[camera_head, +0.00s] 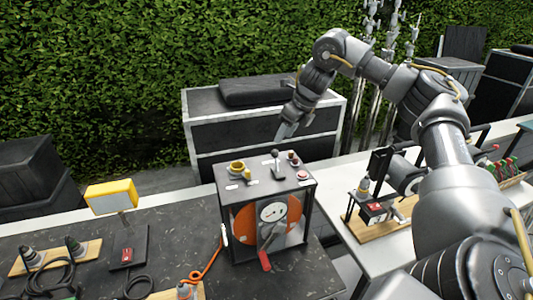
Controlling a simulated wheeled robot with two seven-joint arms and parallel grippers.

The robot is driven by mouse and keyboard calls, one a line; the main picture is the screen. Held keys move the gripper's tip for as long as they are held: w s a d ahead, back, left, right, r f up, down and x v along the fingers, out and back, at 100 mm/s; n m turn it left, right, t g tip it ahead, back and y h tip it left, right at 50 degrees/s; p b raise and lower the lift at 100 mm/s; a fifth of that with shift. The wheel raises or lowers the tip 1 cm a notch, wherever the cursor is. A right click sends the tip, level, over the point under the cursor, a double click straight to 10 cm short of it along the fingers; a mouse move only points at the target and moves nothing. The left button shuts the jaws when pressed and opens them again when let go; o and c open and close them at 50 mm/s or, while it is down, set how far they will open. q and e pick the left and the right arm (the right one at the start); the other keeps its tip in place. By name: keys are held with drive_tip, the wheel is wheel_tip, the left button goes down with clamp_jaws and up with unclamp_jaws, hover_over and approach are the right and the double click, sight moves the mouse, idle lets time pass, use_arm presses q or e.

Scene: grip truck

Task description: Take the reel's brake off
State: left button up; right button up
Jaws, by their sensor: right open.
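The reel (243,224) is an orange drum in a dark box with a grey top, on the dark table at the centre. A round gauge (272,211) and a crank with a red handle (265,261) are on its front. A lever with a dark ball knob (275,154) stands up from the top panel; I cannot tell which control is the brake. My right gripper (281,137) points down just above and behind the lever and appears apart from it. It is open and seems empty, though its fingers are small here. My left gripper is not in view.
An orange cord (205,264) lies left of the reel. A yellow-framed lamp (111,196) stands farther left. Dark cases (220,135) stand behind.

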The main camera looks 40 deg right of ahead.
sight(276, 151)
drive_tip(key=f, duration=0.1)
drive_tip(key=a+f, duration=0.1)
drive_tip(key=f, duration=0.1)
drive_tip(key=shift+w+b, duration=0.1)
drive_tip(key=shift+b, duration=0.25)
drive_tip(key=x, duration=0.2)
drive_tip(key=p+x, duration=0.1)
drive_tip(key=x, duration=0.3)
drive_tip(key=shift+w+p, duration=0.3)
drive_tip(key=shift+w, duration=0.05)
drive_tip(key=shift+f, duration=0.35)
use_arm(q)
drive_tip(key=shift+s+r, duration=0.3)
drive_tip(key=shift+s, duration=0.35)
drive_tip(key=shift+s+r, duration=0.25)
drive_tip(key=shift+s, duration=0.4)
use_arm(e)
drive_tip(key=shift+w+a+f, duration=0.1)
drive_tip(key=shift+w+f, duration=0.05)
drive_tip(key=shift+f, duration=0.15)
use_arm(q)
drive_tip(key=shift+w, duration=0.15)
use_arm(e)
clamp_jaws()
